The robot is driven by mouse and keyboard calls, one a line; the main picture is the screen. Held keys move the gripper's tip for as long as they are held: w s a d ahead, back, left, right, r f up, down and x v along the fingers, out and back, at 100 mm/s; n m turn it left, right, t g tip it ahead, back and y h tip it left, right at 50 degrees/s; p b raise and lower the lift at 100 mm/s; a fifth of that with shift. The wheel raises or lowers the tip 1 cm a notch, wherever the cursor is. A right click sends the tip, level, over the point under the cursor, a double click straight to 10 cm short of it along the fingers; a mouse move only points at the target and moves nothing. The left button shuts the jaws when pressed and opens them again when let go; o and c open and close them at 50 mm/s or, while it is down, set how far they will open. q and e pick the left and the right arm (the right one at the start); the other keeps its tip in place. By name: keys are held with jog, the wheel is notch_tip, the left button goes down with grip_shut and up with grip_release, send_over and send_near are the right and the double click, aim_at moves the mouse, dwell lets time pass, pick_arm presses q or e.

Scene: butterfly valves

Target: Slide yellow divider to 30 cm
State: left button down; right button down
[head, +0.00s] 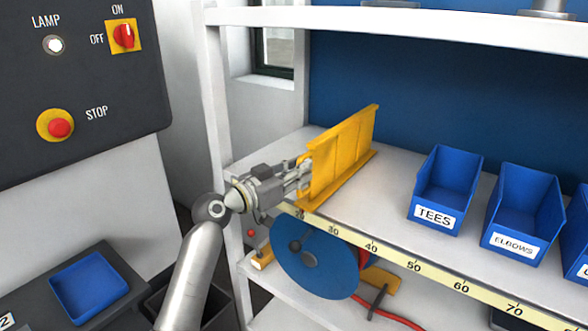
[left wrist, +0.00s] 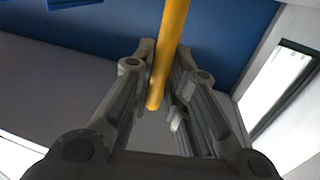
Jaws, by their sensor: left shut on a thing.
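The yellow divider (head: 340,155) stands upright on the white shelf, near its left end. Its front foot is a little left of the 30 mark on the yellow scale strip (head: 413,266) along the shelf's front edge. My left gripper (head: 302,176) reaches in from the left and is shut on the divider's front part. In the left wrist view the divider's yellow edge (left wrist: 169,60) runs between the two fingers (left wrist: 163,88). The fingers partly hide the divider's front. My right gripper is in neither view.
Blue bins marked TEES (head: 438,192) and ELBOWS (head: 522,212) stand farther right on the shelf. Free shelf lies between the divider and the TEES bin. A white shelf post (head: 222,120) stands left of my gripper. A blue disc (head: 312,262) is below.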

pick_arm(q)
jog(key=s+d+p, duration=0.1)
jog(key=s+d, duration=0.4)
jog(key=d, duration=0.2)
jog(key=shift+s+d, duration=0.2)
jog(key=c, duration=1.5)
grip_release()
jog(key=shift+r, duration=0.1)
jog(key=v, duration=1.2)
